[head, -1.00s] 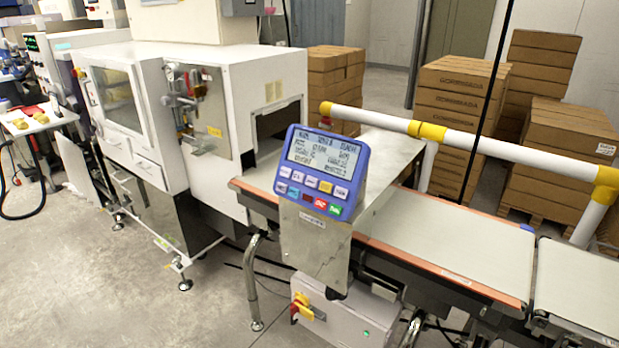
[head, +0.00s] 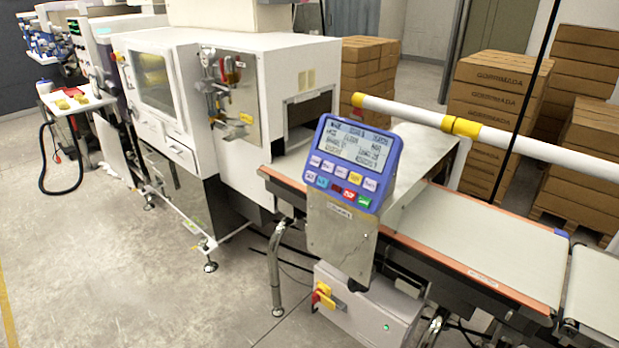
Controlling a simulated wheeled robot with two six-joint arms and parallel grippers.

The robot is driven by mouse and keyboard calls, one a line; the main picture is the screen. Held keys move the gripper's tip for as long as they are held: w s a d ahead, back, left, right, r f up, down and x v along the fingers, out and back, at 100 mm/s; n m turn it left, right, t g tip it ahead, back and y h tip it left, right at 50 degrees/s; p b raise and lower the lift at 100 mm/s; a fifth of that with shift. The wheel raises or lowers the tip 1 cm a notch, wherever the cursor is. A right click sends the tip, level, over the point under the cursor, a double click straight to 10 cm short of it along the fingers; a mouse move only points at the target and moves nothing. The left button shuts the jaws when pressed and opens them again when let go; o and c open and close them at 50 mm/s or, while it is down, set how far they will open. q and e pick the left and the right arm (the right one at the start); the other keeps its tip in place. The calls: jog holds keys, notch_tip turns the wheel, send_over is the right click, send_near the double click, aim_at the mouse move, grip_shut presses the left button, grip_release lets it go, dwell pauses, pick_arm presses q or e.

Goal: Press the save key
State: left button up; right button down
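A blue control panel (head: 352,165) with a grey screen (head: 353,145) sits tilted on a metal bracket above the checkweigher belt, near the middle of the head view. Two rows of small keys lie below the screen: white, yellow, blue, dark red, red and green ones. The key labels are too small to read, so I cannot tell which one is the save key. Neither of my grippers shows in the head view.
The conveyor belt (head: 500,245) runs to the right behind the panel, with a white and yellow rail (head: 480,131) beyond it. A white machine (head: 180,105) stands at left. Stacked cartons (head: 493,110) stand behind. The floor (head: 120,270) at front left is clear.

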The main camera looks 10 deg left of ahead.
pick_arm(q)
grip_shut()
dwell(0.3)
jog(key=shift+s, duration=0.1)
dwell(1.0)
